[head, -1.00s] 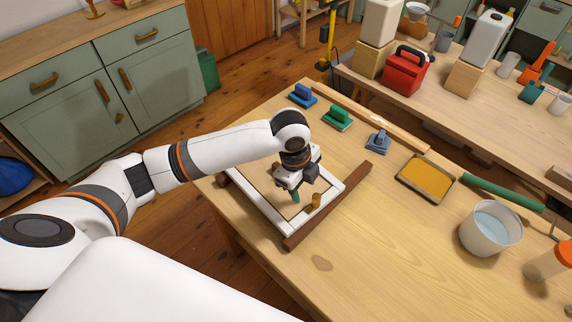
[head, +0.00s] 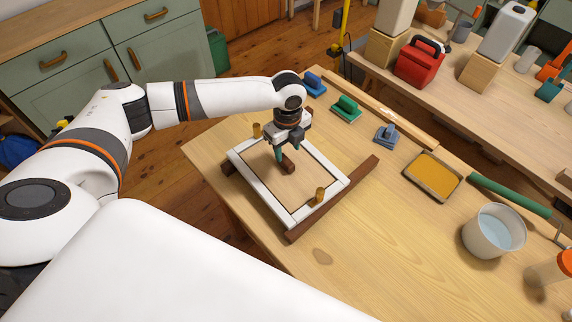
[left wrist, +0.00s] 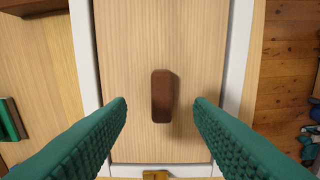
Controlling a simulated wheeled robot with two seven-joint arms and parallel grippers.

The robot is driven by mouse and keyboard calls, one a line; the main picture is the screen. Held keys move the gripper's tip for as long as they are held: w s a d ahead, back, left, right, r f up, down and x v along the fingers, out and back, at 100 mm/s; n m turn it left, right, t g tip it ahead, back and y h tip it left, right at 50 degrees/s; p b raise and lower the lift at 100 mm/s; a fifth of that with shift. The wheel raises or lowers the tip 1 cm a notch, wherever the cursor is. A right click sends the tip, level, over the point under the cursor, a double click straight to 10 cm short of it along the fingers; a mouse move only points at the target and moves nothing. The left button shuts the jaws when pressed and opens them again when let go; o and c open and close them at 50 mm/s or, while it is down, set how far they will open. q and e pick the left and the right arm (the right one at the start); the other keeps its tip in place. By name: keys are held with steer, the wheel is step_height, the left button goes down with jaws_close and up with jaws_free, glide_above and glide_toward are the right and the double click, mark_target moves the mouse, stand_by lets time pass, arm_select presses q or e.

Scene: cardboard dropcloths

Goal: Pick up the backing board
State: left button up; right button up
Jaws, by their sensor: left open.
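The backing board (head: 300,190) is a pale wooden panel lying flat inside a white frame (head: 245,171). A small dark brown block (head: 288,166) stands on its middle like a handle. In the left wrist view the board (left wrist: 165,40) fills the middle, with its block (left wrist: 162,95) between my fingers. My left gripper (head: 279,154) points down over the block, open and empty, its green ribbed fingers (left wrist: 161,104) one on each side, with gaps to it. Their exact height is hard to tell. My right gripper is not in view.
The frame rests across brown rails (head: 345,194) on the table. Brass knobs (head: 319,194) stand on the frame's edges. Blue and green blocks (head: 346,108), a yellow tray (head: 433,177) and a bucket (head: 495,231) lie to the right.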

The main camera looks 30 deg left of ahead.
mark_target(286, 160)
arm_select(q)
steer(key=shift+a+f+p, duration=0.2)
steer(key=shift+f+p, duration=0.35)
steer(key=shift+f, duration=1.7)
jaws_close()
